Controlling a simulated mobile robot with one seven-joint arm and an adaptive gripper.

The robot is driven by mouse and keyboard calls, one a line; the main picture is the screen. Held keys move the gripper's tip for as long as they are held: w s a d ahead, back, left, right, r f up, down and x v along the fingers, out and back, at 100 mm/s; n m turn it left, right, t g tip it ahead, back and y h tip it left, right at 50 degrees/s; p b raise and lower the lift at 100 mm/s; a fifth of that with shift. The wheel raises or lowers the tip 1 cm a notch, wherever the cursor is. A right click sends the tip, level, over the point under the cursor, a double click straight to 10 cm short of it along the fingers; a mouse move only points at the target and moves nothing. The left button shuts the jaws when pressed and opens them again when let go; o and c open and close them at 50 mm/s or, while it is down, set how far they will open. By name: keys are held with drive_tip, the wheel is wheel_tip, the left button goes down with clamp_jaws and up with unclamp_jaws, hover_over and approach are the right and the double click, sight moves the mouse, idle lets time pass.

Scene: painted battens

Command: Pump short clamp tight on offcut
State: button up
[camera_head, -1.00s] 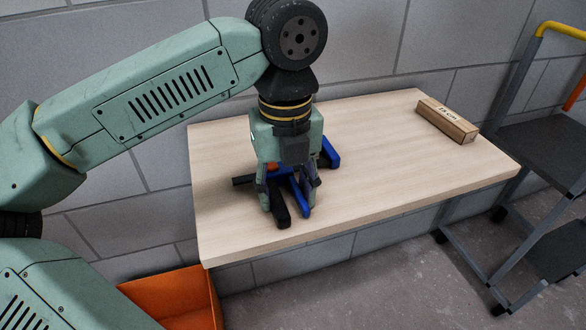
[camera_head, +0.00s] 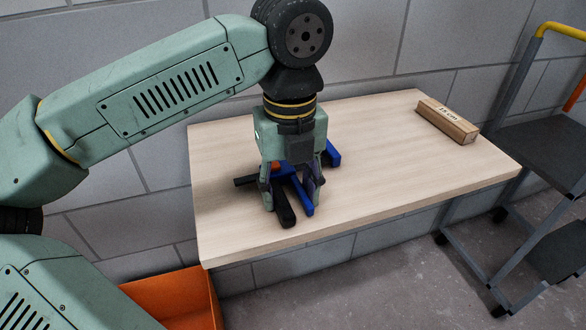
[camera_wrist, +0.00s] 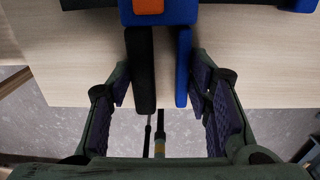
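The clamp (camera_head: 333,155) lies on the table, with blue jaws, a black bar, a black handle (camera_head: 285,213) and a blue trigger (camera_head: 303,200). An orange part on its body shows in the wrist view (camera_wrist: 148,6). My gripper (camera_head: 293,200) points down over it. In the wrist view my gripper (camera_wrist: 160,85) is open, its fingers on the outer sides of handle and trigger; a visible gap separates the two levers. No wood shows in the clamp's jaws, which are partly hidden.
The pale wooden table (camera_head: 400,180) is bare between clamp and block. An orange bin (camera_head: 180,300) stands below its front left corner. A grey trolley with a yellow handle (camera_head: 560,30) stands at the right. A block wall is close behind.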

drive_tip(key=shift+s+a, duration=0.15)
drive_tip(key=shift+a, duration=0.15)
drive_tip(key=c, duration=0.5)
clamp_jaws()
drive_tip(key=shift+o, duration=1.8)
unclamp_jaws()
drive_tip(key=o, duration=0.5)
drive_tip(key=shift+d+b, duration=0.3)
drive_tip(key=shift+d, duration=0.1)
drive_tip(key=shift+a, duration=0.3)
wheel_tip(320, 180, up, 7)
drive_tip(key=p, duration=0.4)
